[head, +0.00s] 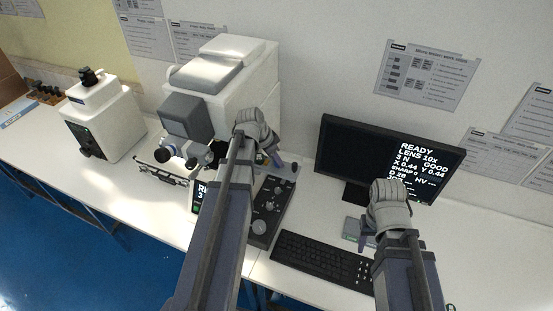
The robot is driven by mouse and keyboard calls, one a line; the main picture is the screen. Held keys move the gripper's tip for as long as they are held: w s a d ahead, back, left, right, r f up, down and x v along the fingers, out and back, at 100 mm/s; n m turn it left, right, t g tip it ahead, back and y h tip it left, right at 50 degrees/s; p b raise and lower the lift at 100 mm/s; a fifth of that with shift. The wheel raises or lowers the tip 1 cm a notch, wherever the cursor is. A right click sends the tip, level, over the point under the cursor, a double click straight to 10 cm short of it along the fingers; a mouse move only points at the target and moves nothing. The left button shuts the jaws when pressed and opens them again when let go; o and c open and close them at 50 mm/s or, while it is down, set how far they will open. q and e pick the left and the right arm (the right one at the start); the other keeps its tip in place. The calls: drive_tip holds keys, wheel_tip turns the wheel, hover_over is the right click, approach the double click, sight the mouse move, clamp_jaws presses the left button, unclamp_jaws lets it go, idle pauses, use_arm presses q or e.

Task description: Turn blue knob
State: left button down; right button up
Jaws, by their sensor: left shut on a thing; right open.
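The white hardness tester (250,75) with a grey front head stands at the back, left of the centre. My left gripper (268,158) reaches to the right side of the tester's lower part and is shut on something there. Its wrist and arm hide most of that spot, so the blue knob cannot be made out clearly. My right gripper (364,240) is open, above the table in front of the monitor, apart from the tester.
A monitor (345,150) showing READY stands at the right. A black keyboard (320,262) and a control panel with dials (266,205) lie in front. A smaller white tester (105,120) stands at the left. The table (130,195) is clear at the front left.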

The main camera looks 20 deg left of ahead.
idle(0.3)
use_arm(q)
drive_tip(key=c, duration=0.6)
unclamp_jaws()
drive_tip(key=p+v, duration=0.7)
drive_tip(key=shift+r, duration=0.4)
drive_tip(key=shift+s+a, duration=0.1)
